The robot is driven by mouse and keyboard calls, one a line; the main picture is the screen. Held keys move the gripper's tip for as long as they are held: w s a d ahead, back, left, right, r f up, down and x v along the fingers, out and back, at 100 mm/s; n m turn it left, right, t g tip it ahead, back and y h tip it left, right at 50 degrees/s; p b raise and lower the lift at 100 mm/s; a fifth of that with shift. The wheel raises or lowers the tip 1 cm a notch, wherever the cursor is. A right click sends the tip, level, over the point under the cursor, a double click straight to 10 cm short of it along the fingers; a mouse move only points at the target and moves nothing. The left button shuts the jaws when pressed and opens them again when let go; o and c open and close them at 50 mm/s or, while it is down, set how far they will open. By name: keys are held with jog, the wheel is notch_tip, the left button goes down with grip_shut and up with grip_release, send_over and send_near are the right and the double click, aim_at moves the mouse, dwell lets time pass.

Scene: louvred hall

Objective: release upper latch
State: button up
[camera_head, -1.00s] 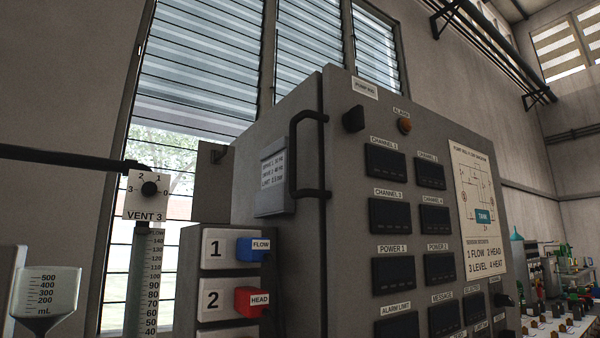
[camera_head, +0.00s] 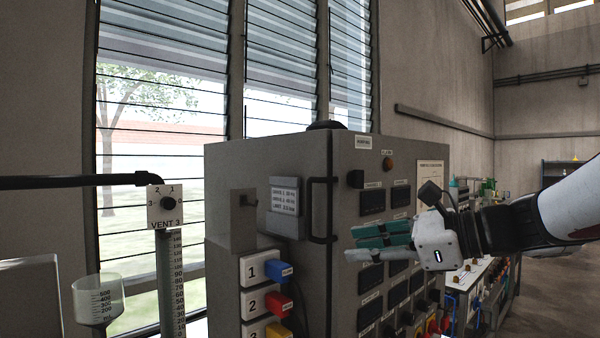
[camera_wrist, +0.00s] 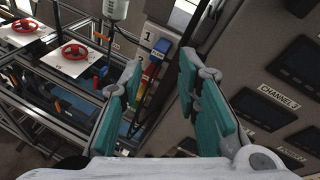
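The grey cabinet (camera_head: 344,153) stands in the middle of the head view, with a tall black bar handle (camera_head: 310,209) at its front left edge. No other upper latch can be made out. My gripper (camera_head: 368,243) is in front of the panel, below and to the right of that knob, apart from it. In the wrist view, its teal-padded fingers (camera_wrist: 160,72) are spread with nothing between them. The latch is not visible in the wrist view.
A vent dial (camera_head: 168,203) and a funnel (camera_head: 97,299) are farther left. Red handwheels (camera_wrist: 75,51) show in the wrist view. A bench (camera_head: 480,273) is behind my gripper.

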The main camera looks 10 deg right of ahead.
aim_at(363, 179)
jog(key=w+d+r+m+t+h+p, duration=0.1)
jog(key=d+r+m+t+p, duration=0.4)
jog(key=d+r+m, duration=0.35)
jog(key=shift+n, duration=0.85)
jog(key=shift+r+b+x, duration=0.2)
jog(key=shift+b+x, duration=0.3)
jog(key=shift+x, duration=1.2)
jog(key=shift+r+b+x, duration=0.2)
jog(key=shift+b+x, duration=0.25)
jog(key=shift+x, duration=1.25)
jog(key=shift+r+b+x, duration=0.2)
jog(key=shift+b+x, duration=0.3)
jog(key=shift+x, duration=1.2)
jog(key=shift+d, duration=0.1)
grip_shut()
